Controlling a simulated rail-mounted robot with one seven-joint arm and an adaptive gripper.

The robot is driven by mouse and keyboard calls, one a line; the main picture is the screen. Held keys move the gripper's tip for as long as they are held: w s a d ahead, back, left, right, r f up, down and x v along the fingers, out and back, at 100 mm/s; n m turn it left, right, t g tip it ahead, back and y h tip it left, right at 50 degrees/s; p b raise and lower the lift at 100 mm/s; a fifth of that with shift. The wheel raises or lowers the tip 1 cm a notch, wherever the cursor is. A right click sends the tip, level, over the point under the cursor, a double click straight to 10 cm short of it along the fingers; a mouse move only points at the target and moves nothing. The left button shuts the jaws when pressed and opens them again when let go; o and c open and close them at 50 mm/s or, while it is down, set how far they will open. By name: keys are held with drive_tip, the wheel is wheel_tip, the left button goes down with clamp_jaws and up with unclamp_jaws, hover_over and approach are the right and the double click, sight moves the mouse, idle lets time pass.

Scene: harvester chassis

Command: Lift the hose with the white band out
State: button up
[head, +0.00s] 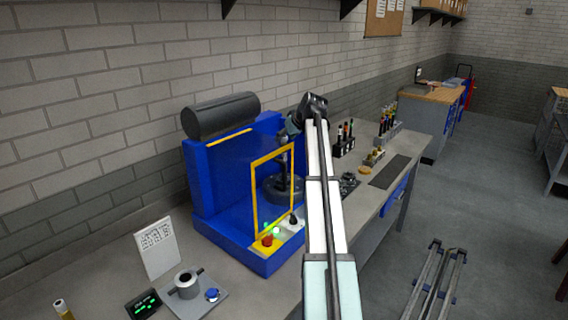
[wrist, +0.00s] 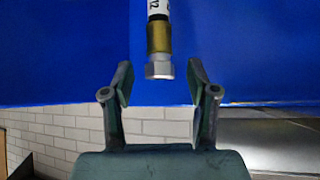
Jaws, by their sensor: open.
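A hose end (wrist: 159,38) shows at the top middle of the wrist view. It has a white band (wrist: 158,7) with dark markings, a black stretch, a brass-coloured sleeve and a silver hex fitting (wrist: 159,70). My gripper (wrist: 159,78) is open, one finger to each side of the fitting, with gaps on both sides. I cannot tell how far beyond the fingertips the fitting lies. The rest of the hose is out of the wrist view. In the head view my gripper (head: 290,132) is by the blue machine (head: 215,190), and I cannot make out the hose there.
A yellow frame (head: 255,200) stands on the machine's front, with a dark round part (head: 283,190) inside. A dark cylinder (head: 220,115) lies on top. Racks of upright items (head: 388,122) stand farther along the bench. The floor (head: 490,190) at right is partly clear.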

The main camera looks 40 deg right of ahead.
drive_tip(key=shift+x, duration=0.85)
clamp_jaws()
drive_tip(key=shift+r, duration=0.15)
